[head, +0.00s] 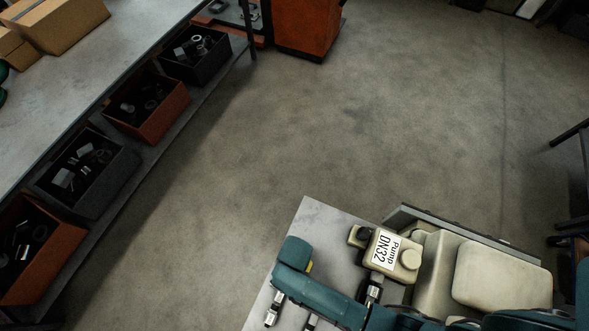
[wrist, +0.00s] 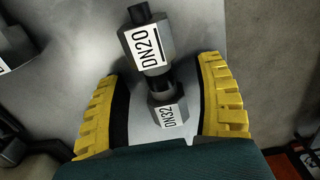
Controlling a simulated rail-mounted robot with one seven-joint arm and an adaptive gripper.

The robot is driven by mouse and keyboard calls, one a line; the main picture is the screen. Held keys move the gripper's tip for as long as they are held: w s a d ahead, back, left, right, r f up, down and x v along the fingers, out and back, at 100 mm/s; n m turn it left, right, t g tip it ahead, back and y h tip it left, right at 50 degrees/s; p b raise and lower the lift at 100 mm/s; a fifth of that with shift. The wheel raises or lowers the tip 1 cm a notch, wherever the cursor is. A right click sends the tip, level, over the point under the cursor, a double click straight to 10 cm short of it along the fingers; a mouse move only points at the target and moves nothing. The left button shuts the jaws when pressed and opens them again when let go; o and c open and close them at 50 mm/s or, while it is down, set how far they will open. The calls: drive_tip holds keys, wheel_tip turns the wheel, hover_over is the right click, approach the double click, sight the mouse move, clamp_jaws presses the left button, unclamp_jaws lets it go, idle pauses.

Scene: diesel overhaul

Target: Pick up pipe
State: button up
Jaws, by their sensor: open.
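In the wrist view, a dark metal pipe piece (wrist: 153,60) lies on a light grey surface, with a large hex end labelled DN20 and a hex part labelled DN32 nearer to me. I cannot tell whether these are one piece. My gripper (wrist: 165,68) is open, its yellow ribbed fingers on either side of the piece, with gaps visible on both sides. In the head view, metal fittings (head: 273,308) show at the lower edge beside my teal arm, which hides part of the surface.
A cream pump (head: 392,255) labelled DN32 stands on the grey tabletop (head: 320,222). Another labelled part (wrist: 12,45) is at the wrist view's left edge. Several bins, one orange (head: 178,108), sit under the left bench (head: 95,65). The middle floor is clear.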

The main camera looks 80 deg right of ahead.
clamp_jaws()
idle(0.3)
idle(0.3)
